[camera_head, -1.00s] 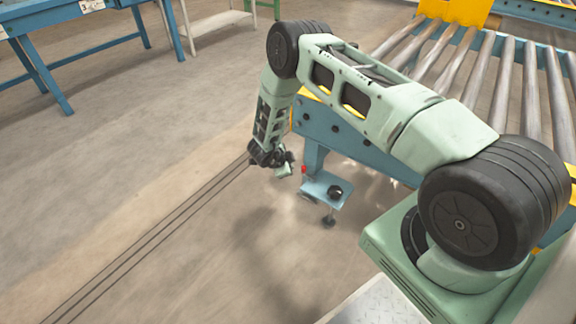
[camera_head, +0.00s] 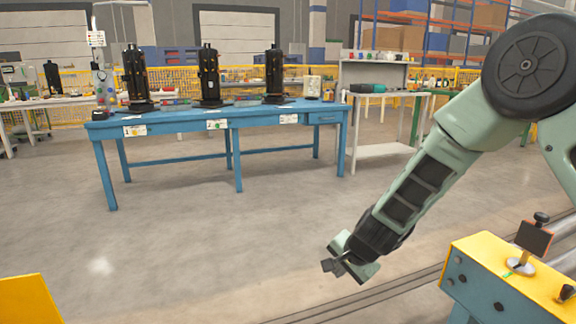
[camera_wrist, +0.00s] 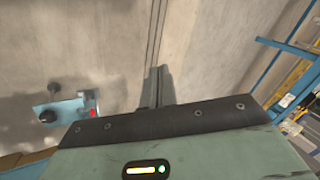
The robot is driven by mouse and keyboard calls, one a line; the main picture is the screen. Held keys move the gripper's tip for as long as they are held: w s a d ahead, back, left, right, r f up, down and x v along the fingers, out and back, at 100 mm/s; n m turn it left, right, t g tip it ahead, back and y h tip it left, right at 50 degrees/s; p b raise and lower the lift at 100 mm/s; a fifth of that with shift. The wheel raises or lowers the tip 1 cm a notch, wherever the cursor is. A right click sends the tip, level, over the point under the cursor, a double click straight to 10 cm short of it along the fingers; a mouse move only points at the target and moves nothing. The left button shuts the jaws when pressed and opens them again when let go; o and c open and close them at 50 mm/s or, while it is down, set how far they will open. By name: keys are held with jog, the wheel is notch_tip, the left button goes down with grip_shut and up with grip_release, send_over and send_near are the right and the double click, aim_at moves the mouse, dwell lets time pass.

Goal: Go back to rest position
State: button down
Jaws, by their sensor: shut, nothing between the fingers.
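My gripper (camera_head: 333,266) hangs at the end of my arm, low over the open floor in front of the blue workbench in the head view. Its fingers are together with nothing between them. In the wrist view, the shut fingers (camera_wrist: 158,86) point down over bare floor with dark lines. A blue bracket with a black knob (camera_wrist: 48,115) shows to their left.
A blue workbench (camera_head: 225,122) with several black compressors stands at the back. A grey-white shelf bench (camera_head: 378,150) stands to its right. A yellow-topped conveyor end (camera_head: 520,280) is at the lower right. A yellow part (camera_head: 28,300) is at the lower left. The middle floor is clear.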

jog(key=s+a+r+n+g+y, duration=0.1)
jog(key=s+a+r+n, duration=0.1)
jog(key=s+r+n, duration=0.3)
jog(key=s+a+r+n+g, duration=0.1)
jog(key=s+a+r+n, duration=0.15)
jog(key=s, duration=0.55)
jog(key=s+a+r+n+g+y, duration=0.1)
jog(key=s+a+r+n, duration=0.1)
jog(key=s+r+n, duration=0.3)
jog(key=s+d+r+n+g+h+p, duration=0.15)
jog(key=s+d, duration=0.25)
jog(key=s, duration=0.5)
jog(key=s+d+r+n+g+h, duration=0.1)
jog(key=s+d+r+n+h, duration=0.2)
jog(key=s, duration=0.5)
notch_tip(320, 180, up, 29)
jog(key=p, duration=2.9)
jog(key=shift+d+f+y+p, duration=0.2)
jog(key=shift+d+y+p, duration=0.15)
jog(key=shift+d+p, duration=0.05)
jog(key=shift+w, duration=0.1)
